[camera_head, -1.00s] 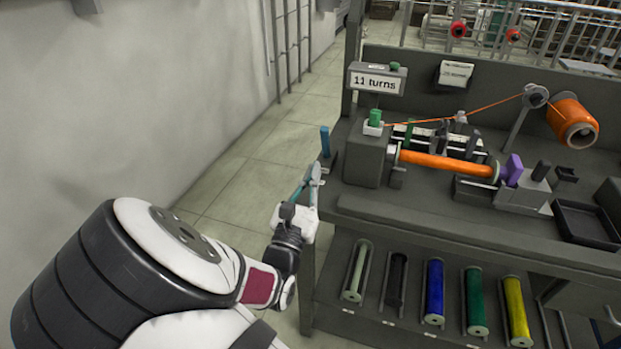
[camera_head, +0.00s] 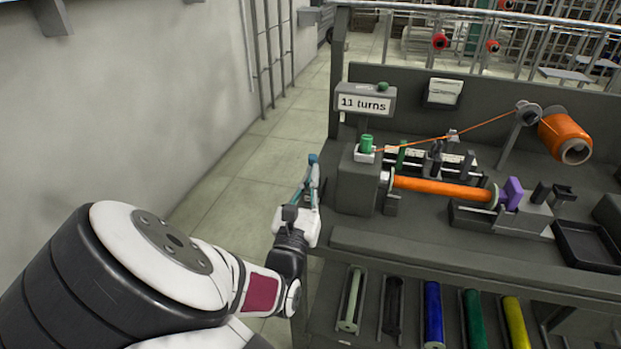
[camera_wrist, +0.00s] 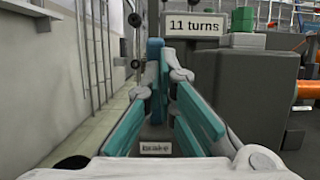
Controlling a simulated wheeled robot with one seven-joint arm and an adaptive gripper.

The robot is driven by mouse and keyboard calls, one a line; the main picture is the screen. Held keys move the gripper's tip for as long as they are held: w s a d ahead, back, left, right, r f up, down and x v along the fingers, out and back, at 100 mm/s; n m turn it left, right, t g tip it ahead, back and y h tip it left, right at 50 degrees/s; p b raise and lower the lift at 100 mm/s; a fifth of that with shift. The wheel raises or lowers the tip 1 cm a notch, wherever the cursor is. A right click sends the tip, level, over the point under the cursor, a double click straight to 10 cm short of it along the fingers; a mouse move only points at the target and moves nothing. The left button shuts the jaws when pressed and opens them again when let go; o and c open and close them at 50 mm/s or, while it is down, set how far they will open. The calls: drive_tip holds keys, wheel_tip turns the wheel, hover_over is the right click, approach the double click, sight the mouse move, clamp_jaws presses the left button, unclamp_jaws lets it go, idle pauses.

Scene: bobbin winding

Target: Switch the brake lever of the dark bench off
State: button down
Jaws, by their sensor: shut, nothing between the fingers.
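The dark bench (camera_head: 440,252) fills the right of the head view. The brake lever (camera_head: 313,159) is a blue upright handle at the bench's left end. In the wrist view the lever (camera_wrist: 154,60) stands at the far end of the fingers, slightly left of centre. My gripper (camera_head: 314,178) is at the lever, in front of it in the head view. In the wrist view my gripper (camera_wrist: 166,82) is shut and holds nothing. Its tips overlap the lever's lower part, so I cannot tell whether they touch. The lever's base is hidden.
A sign reading "11 turns" (camera_head: 364,103) stands above the grey winding housing (camera_head: 358,185). An orange bobbin (camera_head: 440,188) runs right from it. Coloured rolls, including a blue one (camera_head: 433,315), lie on the lower shelf. A pale wall (camera_head: 130,110) and clear floor lie left.

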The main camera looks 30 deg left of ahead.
sight(316, 156)
drive_tip(key=shift+r, duration=0.15)
drive_tip(key=shift+w+r+g+h+p, duration=0.15)
drive_tip(key=shift+g+h+p, duration=0.15)
drive_tip(key=shift+p, duration=0.4)
drive_tip(key=shift+w+r+g+p, duration=0.15)
drive_tip(key=shift+g+p, duration=0.15)
drive_tip(key=shift+p, duration=0.15)
drive_tip(key=w+r+g+p, duration=0.1)
drive_tip(key=p, duration=0.1)
drive_tip(key=w+g+p, duration=0.1)
drive_tip(key=p, duration=0.2)
drive_tip(key=shift+a+r+g+h, duration=0.25)
drive_tip(key=shift+r+g+h, duration=0.1)
drive_tip(key=shift+g+h, duration=0.05)
drive_tip(key=shift+w+a+r+g+p, duration=0.15)
drive_tip(key=shift+w+g+p, duration=0.5)
drive_tip(key=shift+g+p, duration=0.15)
drive_tip(key=shift+w+a+g+h, duration=0.15)
drive_tip(key=shift+w+g+h, duration=0.15)
drive_tip(key=shift+w+g, duration=0.25)
drive_tip(key=shift+w+a, duration=0.1)
drive_tip(key=shift+w, duration=0.35)
